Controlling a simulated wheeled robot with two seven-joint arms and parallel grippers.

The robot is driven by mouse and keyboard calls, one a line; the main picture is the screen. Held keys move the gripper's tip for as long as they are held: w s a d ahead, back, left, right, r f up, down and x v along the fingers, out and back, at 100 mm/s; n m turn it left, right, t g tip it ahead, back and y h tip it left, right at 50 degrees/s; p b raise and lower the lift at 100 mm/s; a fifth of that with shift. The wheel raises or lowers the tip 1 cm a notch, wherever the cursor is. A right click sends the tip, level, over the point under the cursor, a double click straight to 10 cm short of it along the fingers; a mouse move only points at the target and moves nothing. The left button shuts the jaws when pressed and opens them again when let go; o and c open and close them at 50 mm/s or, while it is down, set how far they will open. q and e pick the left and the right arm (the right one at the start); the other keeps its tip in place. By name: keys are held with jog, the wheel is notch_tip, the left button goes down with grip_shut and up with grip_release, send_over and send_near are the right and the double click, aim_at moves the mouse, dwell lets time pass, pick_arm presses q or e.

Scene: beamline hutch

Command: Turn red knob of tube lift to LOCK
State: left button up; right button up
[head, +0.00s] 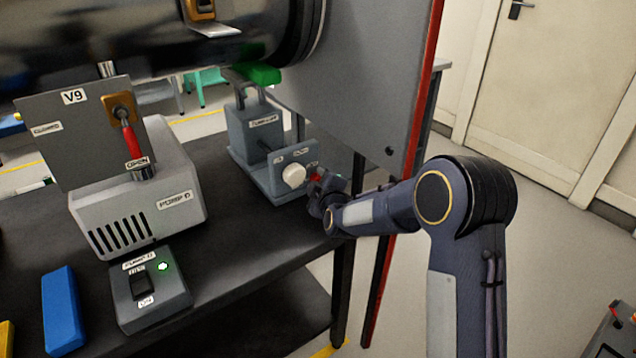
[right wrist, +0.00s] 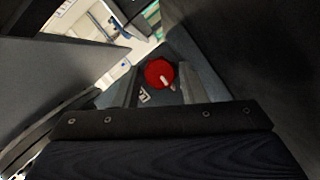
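The tube lift (head: 262,128) is a grey-blue unit at the back of the black bench, with a labelled front plate (head: 272,178). The plate carries a white round knob (head: 294,175) and, to its right, the red knob (head: 315,173), partly hidden by my right gripper (head: 319,186). In the right wrist view the red knob (right wrist: 159,72) is a round disc with a white pointer mark and a small label below it. My right gripper (right wrist: 160,88) is open there, its fingers apart on either side of the knob's lower part. I cannot tell whether they touch it. My left gripper is not in view.
A grey panel with a red edge (head: 429,75) stands just behind my right arm. Left of the lift are the pump box (head: 180,205), the V9 valve plate (head: 75,125), a switch box (head: 170,301) and a blue block (head: 60,310). Bench space before the lift is clear.

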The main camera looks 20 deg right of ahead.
jog(key=c, duration=0.7)
